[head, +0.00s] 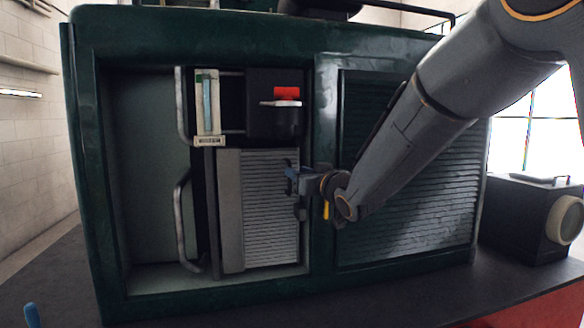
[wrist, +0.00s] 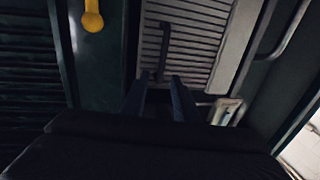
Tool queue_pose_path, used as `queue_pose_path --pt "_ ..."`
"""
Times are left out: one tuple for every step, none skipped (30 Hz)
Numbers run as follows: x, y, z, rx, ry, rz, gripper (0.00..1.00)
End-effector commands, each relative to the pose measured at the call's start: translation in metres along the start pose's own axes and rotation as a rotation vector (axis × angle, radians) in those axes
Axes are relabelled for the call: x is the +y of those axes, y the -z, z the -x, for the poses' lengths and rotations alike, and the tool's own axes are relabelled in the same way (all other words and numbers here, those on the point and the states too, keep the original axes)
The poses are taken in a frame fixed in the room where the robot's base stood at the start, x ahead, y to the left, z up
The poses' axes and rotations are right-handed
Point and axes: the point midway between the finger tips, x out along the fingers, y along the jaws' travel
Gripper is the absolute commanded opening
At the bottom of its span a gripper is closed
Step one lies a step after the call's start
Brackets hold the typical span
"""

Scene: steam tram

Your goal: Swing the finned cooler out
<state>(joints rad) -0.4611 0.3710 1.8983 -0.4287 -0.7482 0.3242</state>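The finned cooler (head: 270,205) is a light grey panel with horizontal fins, in the lower part of the open bay of a green casing. Its fins (wrist: 185,40) also show in the wrist view, with a short dark handle (wrist: 163,50) on them. My gripper (head: 291,181) is at the right edge of the cooler. In the wrist view its two dark fingers (wrist: 159,83) are apart, with the handle's near end between or just beyond their tips. Contact with the handle cannot be told. The cooler sits within the bay opening.
A yellow lever (head: 326,210) hangs on the post right of the bay, close to my gripper. A louvred panel (head: 405,180) fills the casing's right half. Grey pipes (head: 181,220) line the bay's left side. A red-handled part (head: 286,93) is above the cooler.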

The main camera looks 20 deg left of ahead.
Motion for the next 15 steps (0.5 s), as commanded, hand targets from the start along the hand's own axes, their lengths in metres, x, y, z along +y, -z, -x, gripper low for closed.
queue_pose_path --pt "-0.001 0.000 -0.008 -0.002 0.001 -0.001 0.28" --pt "-0.001 0.001 -0.012 -0.002 0.001 -0.001 0.28" --pt "-0.001 0.001 -0.018 -0.002 0.001 -0.001 0.28" --pt "-0.002 0.001 -0.022 -0.002 0.001 -0.001 0.28" --pt "-0.002 0.001 -0.027 -0.002 0.001 0.000 0.28" --pt "-0.002 0.000 -0.032 -0.002 0.002 0.000 0.28" --pt "-0.002 0.001 -0.036 -0.002 0.002 0.000 0.28" --pt "-0.002 0.000 -0.039 -0.002 0.002 0.000 0.28" --pt "-0.002 0.000 -0.043 -0.002 0.001 0.000 0.28" --pt "-0.001 0.001 -0.046 -0.002 0.001 0.000 0.28" --pt "-0.001 0.000 -0.049 -0.002 0.001 0.000 0.28" --pt "-0.001 -0.001 -0.051 -0.003 0.001 0.000 0.28" --pt "-0.001 0.000 -0.053 -0.003 0.000 0.000 0.28" --pt "-0.001 0.000 -0.055 -0.002 0.000 0.001 0.28" --pt "-0.001 0.000 -0.056 -0.002 0.000 0.001 0.28"
